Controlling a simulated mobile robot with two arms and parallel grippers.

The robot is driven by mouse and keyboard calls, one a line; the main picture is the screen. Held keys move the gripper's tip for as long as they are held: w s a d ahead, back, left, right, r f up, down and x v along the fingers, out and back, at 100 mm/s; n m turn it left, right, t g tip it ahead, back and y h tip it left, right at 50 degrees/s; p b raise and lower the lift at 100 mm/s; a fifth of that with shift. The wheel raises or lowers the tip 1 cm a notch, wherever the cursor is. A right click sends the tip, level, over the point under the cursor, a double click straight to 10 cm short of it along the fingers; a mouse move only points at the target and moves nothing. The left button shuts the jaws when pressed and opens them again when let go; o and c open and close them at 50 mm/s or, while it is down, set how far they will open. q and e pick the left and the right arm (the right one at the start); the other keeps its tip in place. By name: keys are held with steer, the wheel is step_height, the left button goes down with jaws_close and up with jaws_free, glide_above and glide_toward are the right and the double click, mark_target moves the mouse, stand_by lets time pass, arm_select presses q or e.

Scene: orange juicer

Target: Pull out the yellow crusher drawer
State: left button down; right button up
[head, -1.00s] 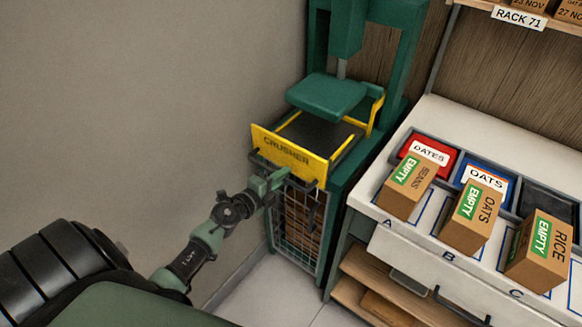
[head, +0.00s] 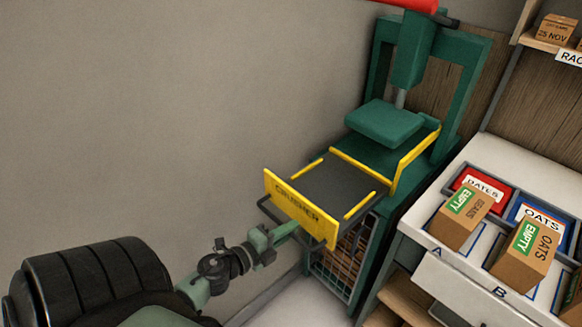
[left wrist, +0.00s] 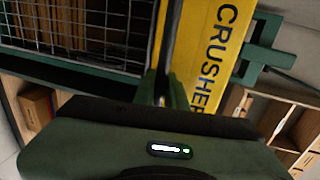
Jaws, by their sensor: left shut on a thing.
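The yellow crusher drawer (head: 301,209) has a yellow front marked CRUSHER and a dark flat tray (head: 345,186) with yellow side rails. It sticks well out of the green crusher press (head: 385,122), clear of the green press plate. My left gripper (head: 294,229) is shut on the dark bar handle (head: 268,211) on the drawer's front. In the left wrist view the yellow front (left wrist: 207,55) and the handle bar (left wrist: 168,50) run down to my fingers (left wrist: 163,92). My right gripper is in neither view.
A wire-mesh cage (head: 343,262) stands below the drawer. At right a white counter (head: 425,225) holds a red DATES bin (head: 482,187), a blue OATS bin (head: 543,215) and EMPTY cardboard boxes (head: 525,255). A plain wall is at left, with open space in front of it.

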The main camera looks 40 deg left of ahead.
arm_select(q)
steer(key=c, duration=1.5)
jaws_free()
steer(key=shift+s, duration=0.1)
steer(key=b+v, duration=0.2)
steer(key=v, duration=0.5)
steer(key=shift+s, duration=0.3)
steer(key=shift+a, duration=0.1)
